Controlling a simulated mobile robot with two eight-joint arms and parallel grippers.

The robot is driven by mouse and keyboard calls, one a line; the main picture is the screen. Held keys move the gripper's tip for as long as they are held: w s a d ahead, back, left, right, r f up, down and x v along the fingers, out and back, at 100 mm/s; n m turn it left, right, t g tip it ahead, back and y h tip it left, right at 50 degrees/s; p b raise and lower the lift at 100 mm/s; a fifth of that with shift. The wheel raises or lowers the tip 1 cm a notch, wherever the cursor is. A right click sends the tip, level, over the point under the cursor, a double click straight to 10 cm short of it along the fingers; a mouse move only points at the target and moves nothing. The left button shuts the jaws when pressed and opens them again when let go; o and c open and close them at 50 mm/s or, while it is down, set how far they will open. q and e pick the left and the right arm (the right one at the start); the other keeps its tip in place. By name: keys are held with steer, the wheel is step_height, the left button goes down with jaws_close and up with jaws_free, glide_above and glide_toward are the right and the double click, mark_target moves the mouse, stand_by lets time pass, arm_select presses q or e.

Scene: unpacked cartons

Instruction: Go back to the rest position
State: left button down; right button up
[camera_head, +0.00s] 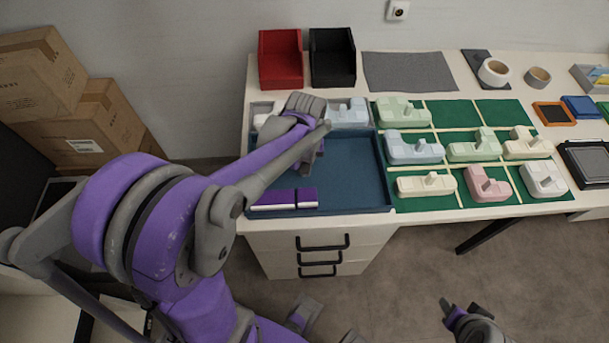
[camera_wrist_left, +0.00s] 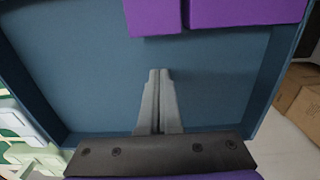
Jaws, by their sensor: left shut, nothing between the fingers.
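My left gripper (camera_head: 305,168) points down over the blue tray (camera_head: 360,170) on the table, its fingers partly hidden by my own arm in the head view. In the left wrist view its two grey fingers (camera_wrist_left: 160,75) are together with nothing between them, over the bare floor of the blue tray (camera_wrist_left: 90,70). Two purple boxes (camera_head: 272,198) lie side by side at the tray's front left, just beyond the fingertips in the wrist view (camera_wrist_left: 240,10). My right gripper (camera_head: 462,305) hangs low over the floor at the bottom right; its finger gap is not clear.
Pale block-shaped pieces stand on a green gridded mat (camera_head: 450,185) right of the tray. Red (camera_head: 281,65) and black (camera_head: 332,62) bins stand behind. White drawers (camera_head: 310,250) are under the table. Cartons (camera_head: 85,125) are stacked at left. Floor in front is open.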

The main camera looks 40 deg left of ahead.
arm_select(q)
steer(key=r, duration=0.2)
steer(key=shift+w+a+r, duration=0.1)
steer(key=shift+a+r, duration=0.15)
steer(key=shift+r, duration=0.05)
step_height(320, 180, up, 7)
steer(key=p, duration=0.1)
steer(key=shift+s+d, duration=0.25)
steer(key=shift+d, duration=0.1)
steer(key=shift+r, duration=0.1)
steer(key=s+d+m+t+p, duration=0.3)
steer(key=s+d+m+t, duration=0.2)
steer(key=s+d+m, duration=0.3)
steer(key=shift+s+d+f, duration=0.3)
steer(key=shift+s+d, duration=0.4)
steer(key=shift+d, duration=0.4)
